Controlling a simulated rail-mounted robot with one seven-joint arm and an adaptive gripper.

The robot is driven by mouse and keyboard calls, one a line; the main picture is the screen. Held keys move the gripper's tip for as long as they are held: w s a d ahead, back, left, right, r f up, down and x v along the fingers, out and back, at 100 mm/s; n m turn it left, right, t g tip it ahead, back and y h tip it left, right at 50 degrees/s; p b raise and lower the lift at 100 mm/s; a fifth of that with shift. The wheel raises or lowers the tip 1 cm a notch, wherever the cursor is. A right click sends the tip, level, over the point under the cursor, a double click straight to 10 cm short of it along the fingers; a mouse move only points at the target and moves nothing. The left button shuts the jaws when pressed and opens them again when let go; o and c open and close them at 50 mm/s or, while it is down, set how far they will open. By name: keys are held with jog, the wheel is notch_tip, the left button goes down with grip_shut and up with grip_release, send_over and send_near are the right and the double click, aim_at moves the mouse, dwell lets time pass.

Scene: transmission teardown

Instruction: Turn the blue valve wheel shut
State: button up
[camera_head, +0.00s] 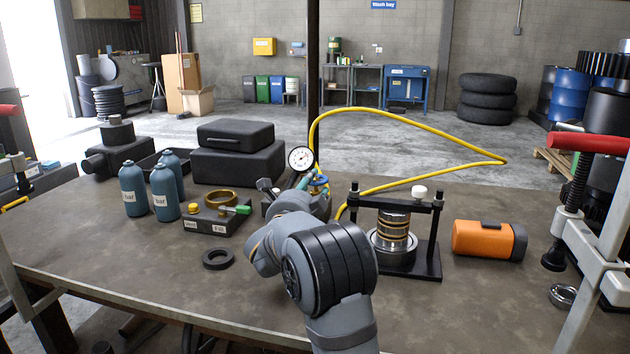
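The small blue valve wheel (319,181) shows near the table's middle, just below and right of a round white pressure gauge (301,159). It sits by a dark block with brass-coloured fittings, partly covered by my arm. A teal part (304,182) lies just left of the wheel. My grey and black arm reaches in from the bottom and bends toward this block.
A yellow hose (420,119) loops up behind the valve. A black press frame (437,235) stands close right, with an orange case (488,240) beyond. Left are a block with a brass ring (220,198), a black ring (218,259) and blue bottles (165,194). The front left tabletop is clear.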

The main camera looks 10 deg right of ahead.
jog(key=shift+x, duration=0.95)
jog(key=shift+c, duration=1.4)
grip_shut()
